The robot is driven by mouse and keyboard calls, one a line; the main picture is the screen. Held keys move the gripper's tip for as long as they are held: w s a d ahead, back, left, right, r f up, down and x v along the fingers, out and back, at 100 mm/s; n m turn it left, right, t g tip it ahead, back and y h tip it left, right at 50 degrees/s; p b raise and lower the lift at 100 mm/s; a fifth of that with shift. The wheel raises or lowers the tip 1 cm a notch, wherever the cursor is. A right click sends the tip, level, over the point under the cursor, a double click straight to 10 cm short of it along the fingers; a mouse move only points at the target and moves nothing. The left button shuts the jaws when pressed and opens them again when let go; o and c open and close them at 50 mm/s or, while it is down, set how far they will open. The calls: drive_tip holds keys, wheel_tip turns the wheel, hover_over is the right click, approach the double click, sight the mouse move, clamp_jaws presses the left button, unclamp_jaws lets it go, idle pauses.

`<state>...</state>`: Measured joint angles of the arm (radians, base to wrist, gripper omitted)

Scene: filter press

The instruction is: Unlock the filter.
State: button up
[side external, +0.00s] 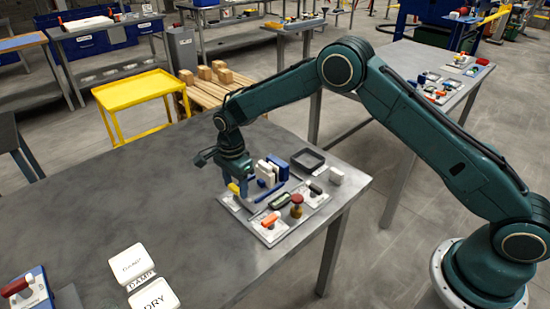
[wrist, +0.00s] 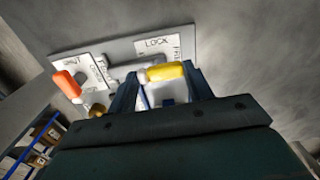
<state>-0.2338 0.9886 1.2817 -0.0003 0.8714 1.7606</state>
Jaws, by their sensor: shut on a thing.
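My gripper (side external: 237,181) points down at the left part of the filter press panel (side external: 262,240). In the wrist view its two fingers (wrist: 163,80) stand on either side of a yellow lever handle (wrist: 170,71), shut on it. The handle also shows below the gripper in the side view (side external: 233,188). It lies beside a white label reading LOCK (wrist: 157,44), with a second word at its right edge only partly legible. The filter's white plates (side external: 264,171) and blue block (side external: 278,166) stand right of the gripper. The lever's base is partly hidden by the fingers.
An orange handle (side external: 270,219), a red knob (side external: 297,199) and a dark tray (side external: 308,159) are on or by the panel. The orange handle sits by a SHUT label in the wrist view (wrist: 67,84). White DAMP and DRY pads (side external: 153,296) lie front left; the table between is clear.

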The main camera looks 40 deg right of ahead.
sight(236, 188)
drive_tip(key=shift+m, duration=0.4)
drive_tip(key=o, duration=1.4)
drive_tip(key=shift+r, duration=0.1)
wheel_tip(236, 188, up, 14)
drive_tip(key=shift+f, duration=0.15)
